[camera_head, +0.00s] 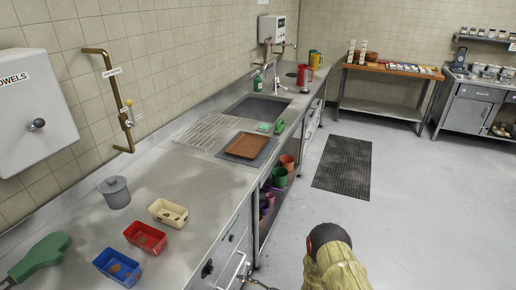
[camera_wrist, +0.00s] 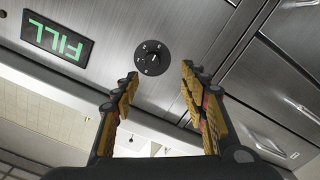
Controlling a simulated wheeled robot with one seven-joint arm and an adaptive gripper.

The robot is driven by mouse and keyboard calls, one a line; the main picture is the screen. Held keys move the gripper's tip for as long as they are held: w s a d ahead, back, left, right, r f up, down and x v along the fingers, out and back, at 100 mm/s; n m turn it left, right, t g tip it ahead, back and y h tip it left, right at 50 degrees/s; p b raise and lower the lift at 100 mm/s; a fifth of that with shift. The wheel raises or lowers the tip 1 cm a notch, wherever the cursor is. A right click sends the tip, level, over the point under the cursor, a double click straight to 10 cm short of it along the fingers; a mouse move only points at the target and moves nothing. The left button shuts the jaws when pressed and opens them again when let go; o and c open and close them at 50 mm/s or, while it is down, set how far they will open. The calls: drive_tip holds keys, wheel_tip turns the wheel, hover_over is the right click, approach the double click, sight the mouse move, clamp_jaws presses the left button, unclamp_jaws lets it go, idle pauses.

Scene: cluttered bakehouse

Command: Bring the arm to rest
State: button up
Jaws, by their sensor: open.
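My gripper (camera_wrist: 160,82) is open and empty in the wrist view, with its two yellow-and-black fingers apart. A round black dial (camera_wrist: 152,57) on a steel front shows beyond and between the fingertips. I cannot tell how far the fingertips are from it. My arm (camera_head: 335,262), in a yellow cover with a dark joint, rises at the bottom of the head view, right of the steel counter (camera_head: 188,168). Small dark parts at the bottom edge by the counter front may be my gripper, but are mostly cut off.
A green FILL display (camera_wrist: 57,38) and drawer handles (camera_wrist: 302,106) line the steel front. The counter carries blue (camera_head: 117,267), red (camera_head: 145,237) and cream (camera_head: 168,213) tubs and a brown tray (camera_head: 247,146). Open floor (camera_head: 420,215) and a dark mat (camera_head: 343,165) lie right.

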drive_tip(key=s+a+n+g, duration=0.2)
drive_tip(key=s+n+g, duration=0.5)
drive_tip(key=s+n, duration=0.55)
drive_tip(key=s+d+r+n+g+h, duration=0.4)
drive_tip(key=s+r+n+g, duration=0.3)
drive_tip(key=n, duration=1)
drive_tip(key=s+d+r+n+t+h, duration=0.1)
drive_tip(key=d+r+n+t+h, duration=0.3)
drive_tip(key=d+r+n, duration=0.55)
drive_tip(key=s+d+r+n+t+h, duration=0.1)
drive_tip(key=s+d+r+n+h, duration=0.1)
drive_tip(key=d+r+n+h, duration=0.6)
drive_tip(key=s+d+r+n+t, duration=0.1)
drive_tip(key=d+r+n+t, duration=0.1)
drive_tip(key=r, duration=0.8)
drive_tip(key=s+d+r+n+t, duration=0.1)
drive_tip(key=d+r+n+t, duration=0.2)
drive_tip(key=r, duration=0.8)
drive_tip(key=d+t, duration=0.1)
drive_tip(key=t, duration=0.1)
drive_tip(key=shift+s+d+t, duration=0.2)
drive_tip(key=shift+d+t, duration=0.15)
drive_tip(key=shift+t, duration=0.05)
